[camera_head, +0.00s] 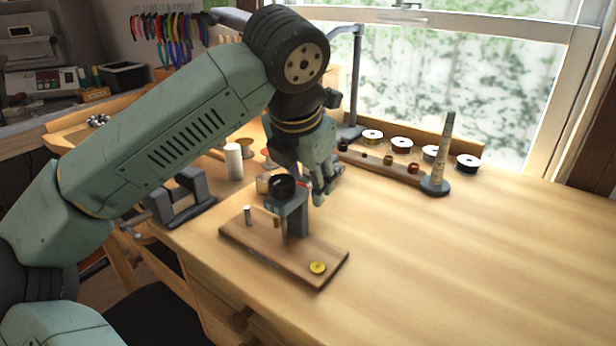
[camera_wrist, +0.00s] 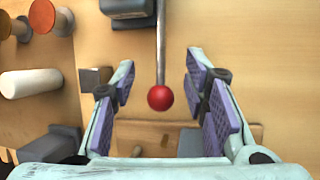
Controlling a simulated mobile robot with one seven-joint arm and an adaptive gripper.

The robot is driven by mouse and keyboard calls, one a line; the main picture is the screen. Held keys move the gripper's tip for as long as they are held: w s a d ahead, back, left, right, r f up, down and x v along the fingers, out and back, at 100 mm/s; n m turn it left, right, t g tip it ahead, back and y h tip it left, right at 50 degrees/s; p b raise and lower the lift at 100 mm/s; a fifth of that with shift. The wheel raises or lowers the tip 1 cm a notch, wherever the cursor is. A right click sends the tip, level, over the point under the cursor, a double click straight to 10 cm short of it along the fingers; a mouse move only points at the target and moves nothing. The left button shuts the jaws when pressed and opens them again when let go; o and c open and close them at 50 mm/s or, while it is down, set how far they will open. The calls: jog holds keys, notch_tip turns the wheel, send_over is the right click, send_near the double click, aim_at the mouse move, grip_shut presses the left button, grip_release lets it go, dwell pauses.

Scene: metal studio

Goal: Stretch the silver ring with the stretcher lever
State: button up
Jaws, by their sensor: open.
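The ring stretcher stands on a wooden base (camera_head: 255,246), with a grey post (camera_head: 298,215) and a dark round part (camera_head: 282,186) on top. Its lever is a thin metal rod (camera_wrist: 161,45) ending in a red ball knob (camera_wrist: 160,97). My gripper (camera_head: 322,192) is open beside the top of the post. In the wrist view, the gripper's purple pads (camera_wrist: 160,88) stand on either side of the knob, with gaps on both sides and no contact visible. I cannot make out the silver ring in either view.
A white cylinder (camera_head: 234,162) and a grey block (camera_head: 181,202) stand left. A ring mandrel (camera_head: 441,160) and several spools (camera_head: 402,144) stand back right. The table's right side is clear.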

jog(key=shift+f, duration=0.2)
jog(key=shift+d, duration=0.1)
jog(key=c, duration=0.9)
jog(key=shift+r, duration=0.1)
grip_shut()
jog(key=shift+w, duration=0.1)
